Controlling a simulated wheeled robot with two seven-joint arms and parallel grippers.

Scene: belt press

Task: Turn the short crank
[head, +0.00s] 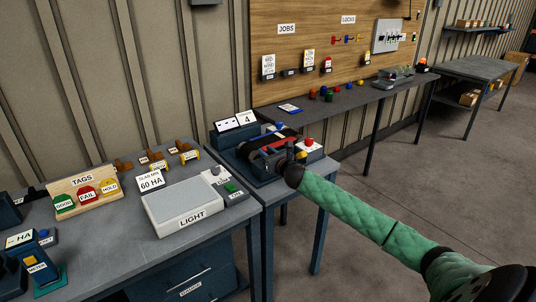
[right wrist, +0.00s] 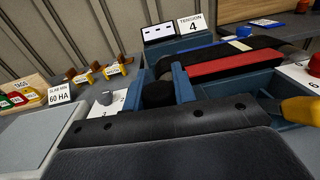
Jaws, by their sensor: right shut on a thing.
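The belt press (head: 246,160) is a blue-framed machine with a dark belt and a red strip (right wrist: 235,64) on it. A yellow part (head: 301,155), apparently the grip of the short crank, shows at its front right, and it also shows at the right edge of the right wrist view (right wrist: 302,110). My right gripper (head: 294,167) is at the front of the press, beside this yellow part, and is shut on the crank. The contact between fingers and crank is hidden by the dark gripper body. My left gripper is out of view.
A "TENSION 4" sign (right wrist: 195,24) and a display (right wrist: 158,33) stand behind the press. A red knob (head: 309,141) is close to my right gripper. The light box (head: 186,205) and tag board (head: 86,191) are on the left bench. Open floor lies at right.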

